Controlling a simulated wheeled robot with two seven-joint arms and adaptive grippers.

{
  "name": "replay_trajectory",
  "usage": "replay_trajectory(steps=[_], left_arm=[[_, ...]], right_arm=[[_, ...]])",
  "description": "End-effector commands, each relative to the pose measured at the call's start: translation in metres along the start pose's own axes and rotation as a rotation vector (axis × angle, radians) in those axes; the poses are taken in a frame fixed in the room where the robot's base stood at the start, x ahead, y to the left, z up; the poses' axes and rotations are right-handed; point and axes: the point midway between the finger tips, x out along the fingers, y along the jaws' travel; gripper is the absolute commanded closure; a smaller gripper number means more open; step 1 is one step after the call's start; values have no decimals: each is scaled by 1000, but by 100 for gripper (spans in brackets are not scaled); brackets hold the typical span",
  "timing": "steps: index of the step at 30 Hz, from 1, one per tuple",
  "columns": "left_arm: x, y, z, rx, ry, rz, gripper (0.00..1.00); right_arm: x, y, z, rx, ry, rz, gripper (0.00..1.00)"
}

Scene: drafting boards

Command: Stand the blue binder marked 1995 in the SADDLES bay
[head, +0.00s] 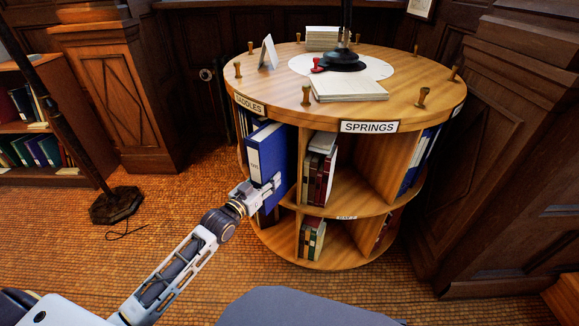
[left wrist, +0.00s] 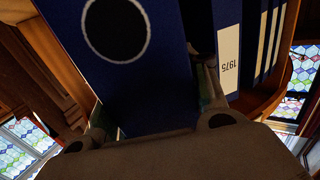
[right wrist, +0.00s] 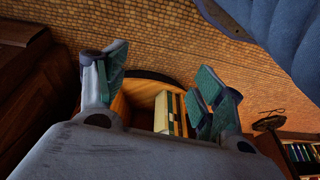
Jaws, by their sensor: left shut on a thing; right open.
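The blue binder (head: 270,150) stands upright at the mouth of the SADDLES bay, below the SADDLES sign (head: 249,104) on the round wooden stand. Its pale spine label faces outward, but I cannot read the year. My left gripper (head: 265,188) is shut on the lower part of this binder. In the left wrist view the blue binder (left wrist: 125,85) fills the space between the fingers, with a dark round hole in its spine. My right gripper (right wrist: 160,62) is open and empty in the right wrist view and outside the head view.
A blue binder marked 1975 (left wrist: 229,55) and several others stand beside the held one. The SPRINGS bay (head: 345,170) holds several books at its left. Small pegs, papers and a black lamp base (head: 343,60) are on the stand's top. A dark pole base (head: 117,203) stands left.

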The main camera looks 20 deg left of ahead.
Motion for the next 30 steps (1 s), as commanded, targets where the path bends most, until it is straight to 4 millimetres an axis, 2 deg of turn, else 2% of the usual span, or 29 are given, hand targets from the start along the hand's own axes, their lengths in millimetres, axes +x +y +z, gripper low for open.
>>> replay_trajectory(steps=[11,30], left_arm=[[33,0,-3,0,7,0,100],[89,0,-2,0,7,0,100]], right_arm=[[-9,-4,4,-3,9,-8,31],[-31,-8,-6,-12,59,-17,31]])
